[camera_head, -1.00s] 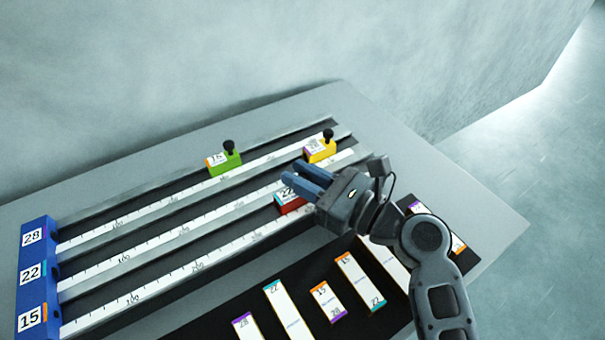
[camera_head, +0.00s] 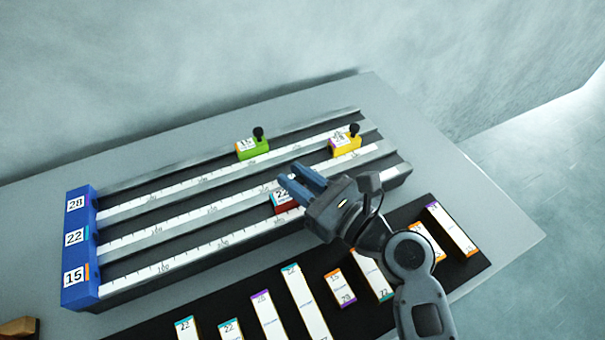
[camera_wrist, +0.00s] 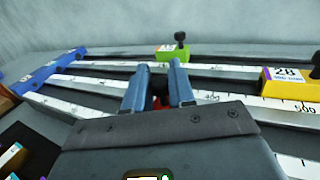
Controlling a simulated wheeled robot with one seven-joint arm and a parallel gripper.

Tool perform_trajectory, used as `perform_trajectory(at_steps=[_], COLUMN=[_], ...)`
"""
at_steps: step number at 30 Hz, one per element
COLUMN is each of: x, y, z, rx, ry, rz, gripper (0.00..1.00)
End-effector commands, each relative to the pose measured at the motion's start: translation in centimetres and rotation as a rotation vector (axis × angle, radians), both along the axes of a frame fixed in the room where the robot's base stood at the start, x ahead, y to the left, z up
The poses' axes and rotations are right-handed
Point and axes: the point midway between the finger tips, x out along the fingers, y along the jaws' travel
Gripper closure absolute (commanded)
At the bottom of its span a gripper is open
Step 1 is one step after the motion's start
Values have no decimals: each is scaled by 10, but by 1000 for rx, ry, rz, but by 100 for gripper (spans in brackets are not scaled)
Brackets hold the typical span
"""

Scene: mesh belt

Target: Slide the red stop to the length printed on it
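The red stop (camera_head: 285,207), with a label reading 22, sits on the front rail (camera_head: 190,256) of the three-rail rack. My gripper (camera_head: 294,180) reaches over it from the right, its two blue fingers standing a small gap apart. In the wrist view, a bit of the red stop (camera_wrist: 157,102) and something dark show between the fingers (camera_wrist: 157,75). The fingers seem closed around its knob, though the knob itself is mostly hidden. The scale near the stop is partly covered by my gripper. The stop's length print is only partly readable.
A green stop (camera_head: 252,148) sits on the back rail and a yellow stop (camera_head: 345,145) on the middle rail. A blue end block (camera_head: 80,250) marked 28, 22 and 15 closes the rails at left. Several labelled strips lie on a black mat (camera_head: 385,240) in front.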

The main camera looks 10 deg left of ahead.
Motion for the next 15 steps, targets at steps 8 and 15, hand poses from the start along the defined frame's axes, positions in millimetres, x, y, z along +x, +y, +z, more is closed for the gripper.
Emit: perform_trajectory(at_steps=[8,15], x=[-1,-3], y=[3,-3], z=[4,2], rx=[5,3], ry=[-6,-3], rz=[7,3], gripper=[58,58])
